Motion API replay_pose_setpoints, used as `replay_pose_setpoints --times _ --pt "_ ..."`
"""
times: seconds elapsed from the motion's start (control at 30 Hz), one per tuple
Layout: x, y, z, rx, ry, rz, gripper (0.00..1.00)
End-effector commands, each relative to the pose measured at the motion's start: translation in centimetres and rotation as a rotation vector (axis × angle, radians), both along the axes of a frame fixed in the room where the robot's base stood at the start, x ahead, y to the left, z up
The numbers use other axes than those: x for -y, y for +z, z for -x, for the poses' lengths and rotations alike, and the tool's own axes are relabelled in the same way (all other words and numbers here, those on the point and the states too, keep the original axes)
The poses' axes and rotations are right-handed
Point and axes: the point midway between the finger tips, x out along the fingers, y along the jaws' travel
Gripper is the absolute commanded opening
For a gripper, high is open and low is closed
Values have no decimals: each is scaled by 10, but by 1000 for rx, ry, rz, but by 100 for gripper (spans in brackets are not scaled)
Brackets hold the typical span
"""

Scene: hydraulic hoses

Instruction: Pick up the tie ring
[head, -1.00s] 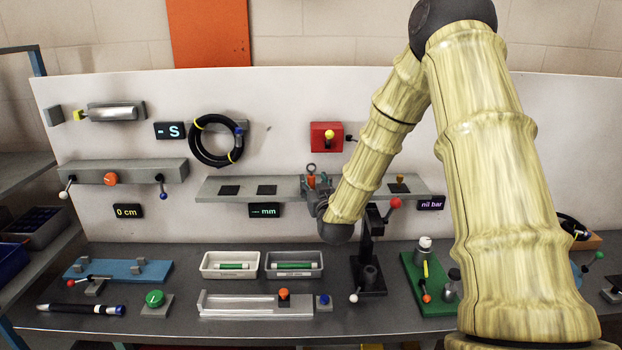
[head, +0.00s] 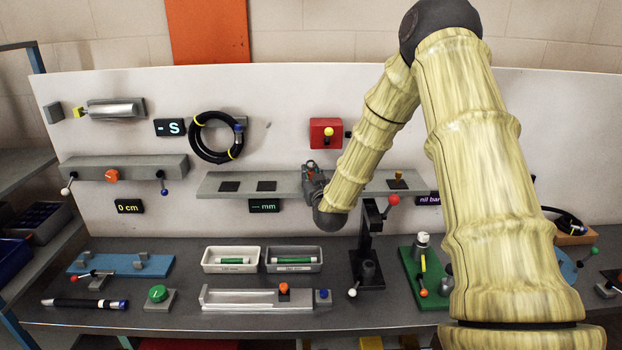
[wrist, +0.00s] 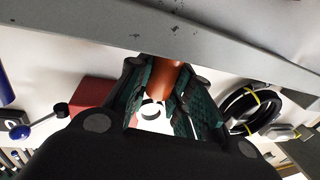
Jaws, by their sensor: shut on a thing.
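The tie ring (wrist: 165,78) has an orange stem between my fingers in the wrist view, with a small dark eye on its end. In the head view its top (head: 311,167) just shows above my gripper (head: 314,182), at the middle of the grey wall shelf. My gripper is shut on the orange stem. It also shows in the wrist view (wrist: 160,100), with green-lined fingers on both sides of the stem. Most of the stem is hidden in the head view. I cannot tell whether its foot still touches the shelf.
The grey shelf (head: 225,184) runs along the white wall panel. A red box (head: 326,133) sits above my gripper and a coiled black hose (head: 197,140) hangs to the left. A black stand with a red-knobbed lever (head: 393,200) stands below right. Grey (head: 294,260) and white trays lie on the bench.

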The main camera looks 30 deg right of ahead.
Motion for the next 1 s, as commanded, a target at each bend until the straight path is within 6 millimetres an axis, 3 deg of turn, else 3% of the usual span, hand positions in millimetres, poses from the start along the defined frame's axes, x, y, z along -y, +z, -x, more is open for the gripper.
replay_pose_setpoints --times 0.37,0.7,1.0 --pt "0 4 0 2 0 1 0" --pt "0 33 0 3 0 1 0" --pt "-8 37 57 1 0 -1 0"
